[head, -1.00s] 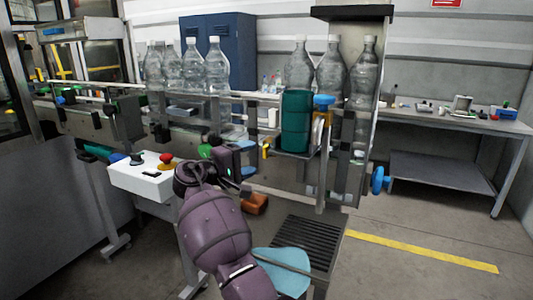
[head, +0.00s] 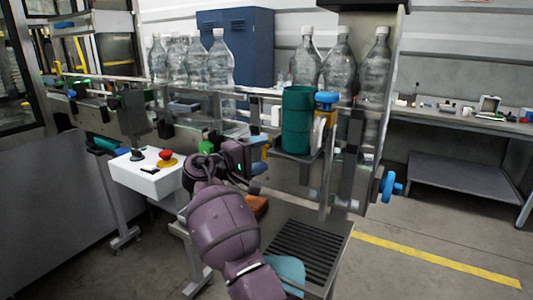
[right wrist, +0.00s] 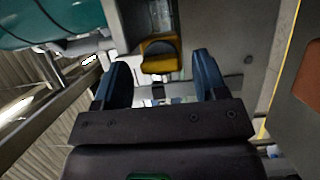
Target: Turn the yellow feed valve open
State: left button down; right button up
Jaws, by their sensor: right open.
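In the right wrist view the yellow valve (right wrist: 160,58) lies ahead, between the two blue fingers of my right gripper (right wrist: 160,64) as seen from the camera. The fingers are apart and nothing is held between them. I cannot tell whether they touch the valve. My right arm and hand hide part of the machine around it. My left gripper is not in view.
A teal cylinder (head: 297,122) stands on a bracket just right of the gripper. A white box (head: 148,180) with a red button (head: 167,159) is to the left. A blue handwheel (head: 390,186) sticks out at the right. Clear bottles (head: 340,62) stand behind.

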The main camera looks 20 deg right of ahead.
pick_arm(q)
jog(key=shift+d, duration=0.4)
pick_arm(e)
jog(key=shift+d, duration=0.25)
